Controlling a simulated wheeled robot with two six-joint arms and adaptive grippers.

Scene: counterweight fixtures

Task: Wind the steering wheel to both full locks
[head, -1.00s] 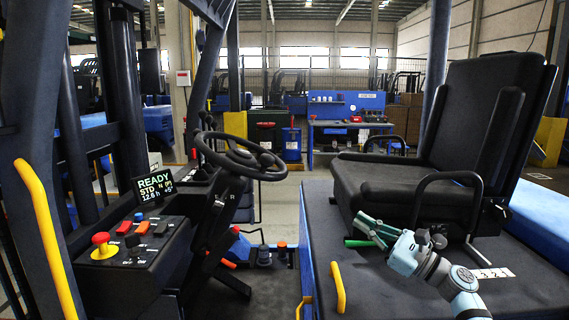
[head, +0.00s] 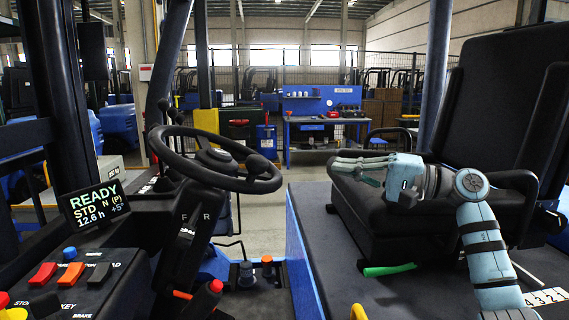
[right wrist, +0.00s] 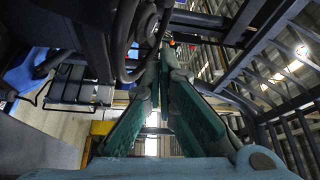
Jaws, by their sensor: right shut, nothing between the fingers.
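The black steering wheel (head: 215,158) stands on a tilted column left of centre in the head view. A round spinner knob (head: 258,165) sits on the right side of its rim. My right gripper (head: 343,163) is in front of the seat, to the right of the wheel and apart from it in the picture. It is shut and empty, pointing left toward the wheel. In the right wrist view its green finger pads (right wrist: 160,115) show, with a dark curved part, likely the wheel rim (right wrist: 122,55), beyond to the upper left. My left gripper is not in view.
The black seat (head: 420,205) with armrests is behind my right arm. A console (head: 75,285) with coloured switches and a lit display (head: 94,203) is at the left. A green bar (head: 389,270) is below the seat. The space between wheel and gripper looks clear.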

